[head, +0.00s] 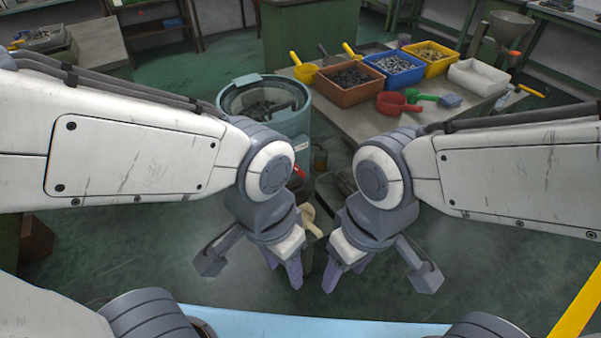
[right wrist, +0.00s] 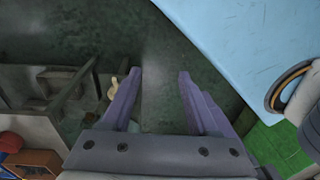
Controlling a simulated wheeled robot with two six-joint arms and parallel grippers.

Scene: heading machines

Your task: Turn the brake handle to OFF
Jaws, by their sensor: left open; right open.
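No part in view is clearly labelled as the brake handle or its OFF mark. A cream knob-like part (head: 308,214) shows in the head view between my two wrists, partly hidden; a cream part (right wrist: 113,88) also shows in the right wrist view, just left of the fingers. A small red part (head: 299,172) sits beside the blue drum, mostly hidden by my left wrist. My left gripper (head: 284,270) is open and empty, pointing down. My right gripper (head: 345,272) is open and empty beside it; its fingers (right wrist: 158,76) have only dark floor between them.
A round blue drum (head: 305,115) with dark parts stands behind my left wrist. A grey table (head: 350,119) at the back right bears brown, blue and yellow bins (head: 428,57), a white tray and scoops. Green floor (head: 130,255) is open at the left. A yellow line (head: 577,308) runs at lower right.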

